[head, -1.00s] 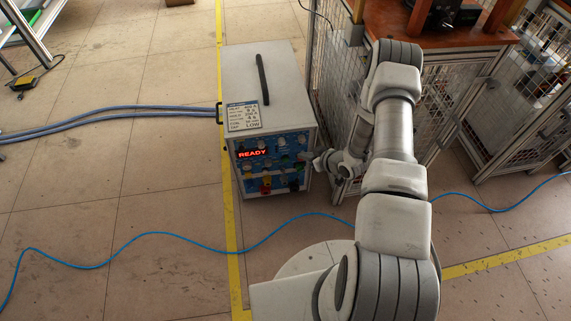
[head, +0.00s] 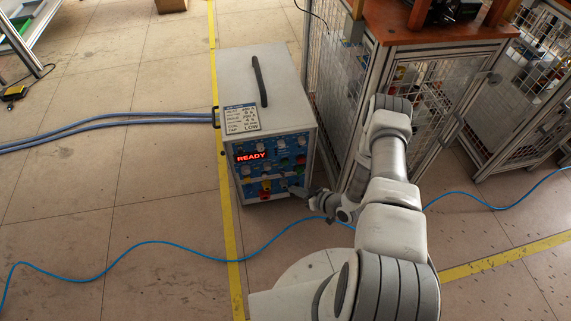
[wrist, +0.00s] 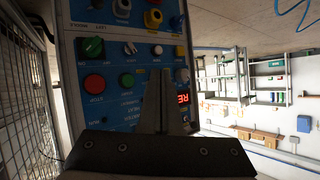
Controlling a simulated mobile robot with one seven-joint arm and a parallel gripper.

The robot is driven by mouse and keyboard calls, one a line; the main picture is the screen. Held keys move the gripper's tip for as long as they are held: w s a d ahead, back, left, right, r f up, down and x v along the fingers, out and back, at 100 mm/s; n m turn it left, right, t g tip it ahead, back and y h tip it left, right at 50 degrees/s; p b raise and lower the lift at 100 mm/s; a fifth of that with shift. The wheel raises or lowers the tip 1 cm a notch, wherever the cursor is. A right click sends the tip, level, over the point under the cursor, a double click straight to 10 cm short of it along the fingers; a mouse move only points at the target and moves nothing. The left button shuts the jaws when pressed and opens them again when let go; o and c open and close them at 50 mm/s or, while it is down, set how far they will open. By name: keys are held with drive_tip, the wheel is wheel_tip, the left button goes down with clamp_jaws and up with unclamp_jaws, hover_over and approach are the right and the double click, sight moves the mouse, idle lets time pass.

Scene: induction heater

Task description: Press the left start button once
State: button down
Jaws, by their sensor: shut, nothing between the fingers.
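The grey induction heater box (head: 238,87) stands on the floor, its blue control panel (head: 246,171) facing me with a red READY display (head: 252,155). The wrist view shows this panel (wrist: 112,62) upside down, with a red button (wrist: 94,83), a green knob (wrist: 92,47), black controls (wrist: 122,8) and a yellow-ringed control (wrist: 153,18). My gripper (head: 297,191) is at the panel's lower right. Its shut fingers (wrist: 160,78) hide part of the panel; I cannot tell whether they touch it.
A mesh-sided frame with a wooden top (head: 400,25) stands close to the heater's right. A blue cable (head: 165,242) crosses the floor in front. Thick hoses (head: 110,120) leave the heater's left side. Floor to the left is mostly clear.

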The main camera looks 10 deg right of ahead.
drive_tip(key=w+b, duration=0.1)
drive_tip(key=w, duration=0.7)
drive_tip(key=shift+w+a, duration=0.15)
drive_tip(key=shift+a, duration=0.05)
drive_tip(key=shift+w+f, duration=0.1)
drive_tip(key=shift+w, duration=0.05)
idle(1.8)
drive_tip(key=shift+w, duration=0.3)
drive_tip(key=shift+w, duration=0.4)
idle(0.8)
drive_tip(key=shift+s, duration=0.85)
drive_tip(key=shift+s+p, duration=0.9)
drive_tip(key=shift+s, duration=1.6)
